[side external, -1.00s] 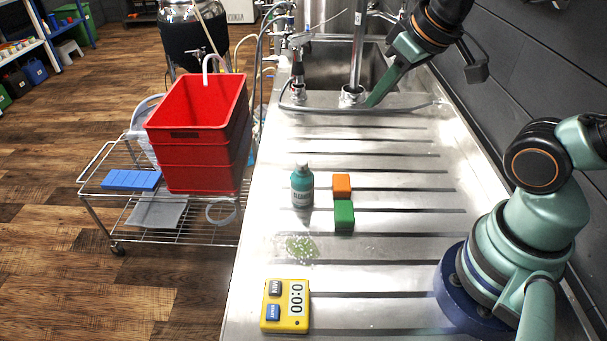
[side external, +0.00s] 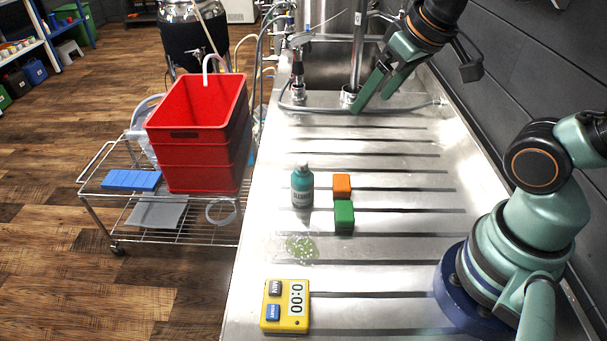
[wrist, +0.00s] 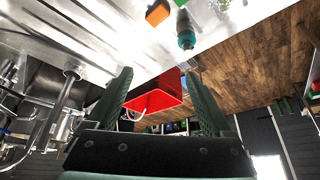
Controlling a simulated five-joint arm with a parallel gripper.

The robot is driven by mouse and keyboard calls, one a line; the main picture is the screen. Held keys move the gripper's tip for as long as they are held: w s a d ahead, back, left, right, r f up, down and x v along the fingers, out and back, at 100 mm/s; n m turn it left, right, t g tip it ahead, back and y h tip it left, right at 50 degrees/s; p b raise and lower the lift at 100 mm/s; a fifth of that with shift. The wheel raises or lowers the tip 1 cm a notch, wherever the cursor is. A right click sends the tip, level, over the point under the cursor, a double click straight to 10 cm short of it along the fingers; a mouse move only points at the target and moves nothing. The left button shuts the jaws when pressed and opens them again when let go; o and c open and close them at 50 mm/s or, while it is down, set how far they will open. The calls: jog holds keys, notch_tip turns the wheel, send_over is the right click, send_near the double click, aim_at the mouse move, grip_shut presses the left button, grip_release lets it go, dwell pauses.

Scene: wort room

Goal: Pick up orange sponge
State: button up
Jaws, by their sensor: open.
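A small orange block, the sponge (side external: 342,186), lies on the steel drainboard right of a teal bottle. A green block (side external: 343,216) sits just in front of it in the side view. The orange sponge also shows near the top of the wrist view (wrist: 157,13), with a green corner at its upper edge. My gripper (side external: 369,104) is open and empty above the far end of the drainboard, near the sink, well apart from the sponge. In the wrist view its two green fingers stand apart.
The teal bottle (side external: 302,187) stands close left of the sponge. A yellow timer (side external: 286,306) and a wet green patch (side external: 301,248) lie nearer. Taps (side external: 357,60) rise at the sink. A red crate (side external: 195,150) stands on a wire cart. The drainboard right of the blocks is clear.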

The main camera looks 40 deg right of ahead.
jog(key=w+d+f+m+g, duration=0.1)
jog(key=w+f+m+g, duration=0.45)
jog(key=f+m, duration=0.35)
send_over(342, 182)
jog(key=f, duration=0.8)
jog(key=shift+s+d+f, duration=0.15)
jog(key=shift+d, duration=0.15)
jog(key=shift+w+a+f, duration=0.1)
jog(key=shift+a+f, duration=0.05)
jog(key=shift+f, duration=1.35)
jog(key=shift+w+a+f, duration=0.1)
jog(key=shift+f, duration=1.35)
grip_shut()
